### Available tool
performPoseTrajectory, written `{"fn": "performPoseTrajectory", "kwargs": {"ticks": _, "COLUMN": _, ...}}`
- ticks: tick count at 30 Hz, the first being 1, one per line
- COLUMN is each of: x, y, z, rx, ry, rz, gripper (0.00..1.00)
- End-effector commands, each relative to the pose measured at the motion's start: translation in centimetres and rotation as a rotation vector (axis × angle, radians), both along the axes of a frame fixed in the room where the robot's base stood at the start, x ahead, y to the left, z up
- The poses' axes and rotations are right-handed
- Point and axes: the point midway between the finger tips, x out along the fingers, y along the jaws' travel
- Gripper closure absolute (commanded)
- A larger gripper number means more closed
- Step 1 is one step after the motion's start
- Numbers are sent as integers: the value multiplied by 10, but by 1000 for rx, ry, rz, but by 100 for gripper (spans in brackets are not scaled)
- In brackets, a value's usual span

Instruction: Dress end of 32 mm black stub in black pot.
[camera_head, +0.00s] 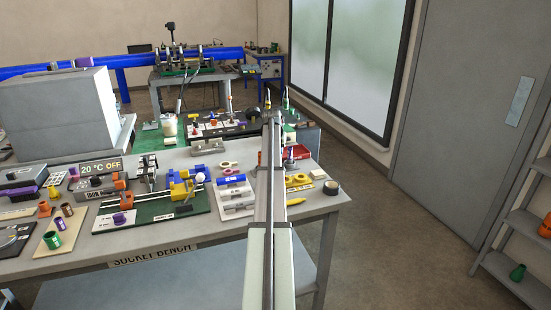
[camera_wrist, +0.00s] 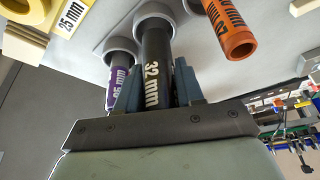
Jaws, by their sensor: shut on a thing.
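The black 32 mm stub (camera_wrist: 156,58) stands between the two fingers of my gripper (camera_wrist: 157,88) in the wrist view. My gripper is shut on it. The stub's far end sits in a grey round cup (camera_wrist: 151,9); I cannot tell how deep. A purple 25 mm stub (camera_wrist: 118,82) is close on the left, in a cup of its own. An orange stub (camera_wrist: 231,27) is on the right. In the head view my arm hides the gripper and the black stub. I cannot make out the black pot for certain in either view.
The socket bench (camera_head: 200,240) is crowded with tools and fittings left of my arm. A black tape roll (camera_head: 331,187) lies near its right edge. Yellow pieces (camera_head: 299,181) lie beside my arm. Open floor and a shelf (camera_head: 510,275) are on the right.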

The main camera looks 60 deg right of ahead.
Motion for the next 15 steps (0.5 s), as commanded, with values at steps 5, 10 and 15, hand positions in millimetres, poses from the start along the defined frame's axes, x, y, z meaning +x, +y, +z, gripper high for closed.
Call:
{"fn": "performPoseTrajectory", "kwargs": {"ticks": 5, "x": 1, "y": -1, "z": 34, "rx": -2, "ry": -1, "rz": 0, "gripper": 100}}
{"fn": "performPoseTrajectory", "kwargs": {"ticks": 10, "x": 0, "y": -1, "z": 56, "rx": -1, "ry": 0, "rz": 0, "gripper": 100}}
{"fn": "performPoseTrajectory", "kwargs": {"ticks": 15, "x": -16, "y": 1, "z": 66, "rx": 3, "ry": 1, "rz": -38, "gripper": 100}}
